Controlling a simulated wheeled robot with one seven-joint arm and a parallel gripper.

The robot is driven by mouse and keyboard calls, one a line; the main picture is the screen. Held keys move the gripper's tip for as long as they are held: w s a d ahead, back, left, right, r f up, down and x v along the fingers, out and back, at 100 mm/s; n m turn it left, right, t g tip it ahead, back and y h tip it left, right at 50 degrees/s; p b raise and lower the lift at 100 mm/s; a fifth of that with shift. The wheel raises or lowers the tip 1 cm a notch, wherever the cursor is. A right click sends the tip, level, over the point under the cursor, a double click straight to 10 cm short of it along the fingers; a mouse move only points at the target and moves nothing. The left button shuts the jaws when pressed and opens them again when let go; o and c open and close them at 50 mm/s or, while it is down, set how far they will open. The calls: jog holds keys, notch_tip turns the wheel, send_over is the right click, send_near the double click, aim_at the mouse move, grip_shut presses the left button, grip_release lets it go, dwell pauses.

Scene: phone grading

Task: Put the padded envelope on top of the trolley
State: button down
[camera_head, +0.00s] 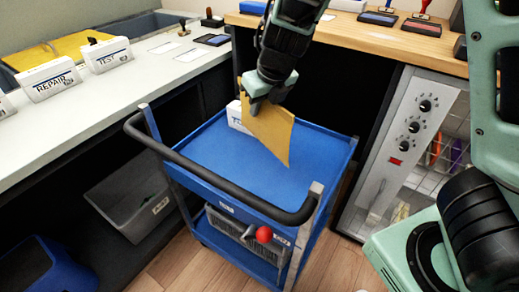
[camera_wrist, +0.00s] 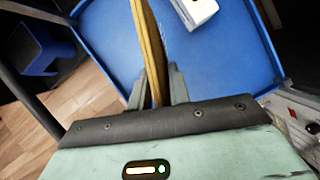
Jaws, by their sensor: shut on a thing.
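The padded envelope (camera_head: 267,129) is flat and yellow-brown. My gripper (camera_head: 262,100) is shut on its upper part, and the envelope hangs tilted on edge over the trolley's blue top. In the wrist view the envelope (camera_wrist: 148,45) shows edge-on between the two fingers of my gripper (camera_wrist: 155,88). The trolley (camera_head: 203,152) has a blue top shelf, a black handle and a lower shelf. Whether the envelope's lower corner touches the top is hard to tell.
A white labelled block (camera_head: 236,114) stands on the trolley top, partly behind the envelope; it also shows in the wrist view (camera_wrist: 196,10). The trolley top is bare toward the front. A white counter (camera_head: 60,125) is at left, a wooden bench (camera_head: 375,42) behind, a metal cabinet (camera_head: 385,150) at right.

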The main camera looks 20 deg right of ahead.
aim_at(261, 136)
notch_tip(261, 136, down, 10)
jog(key=b, duration=0.7)
jog(key=shift+r, duration=0.25)
jog(key=c, duration=1.3)
grip_release()
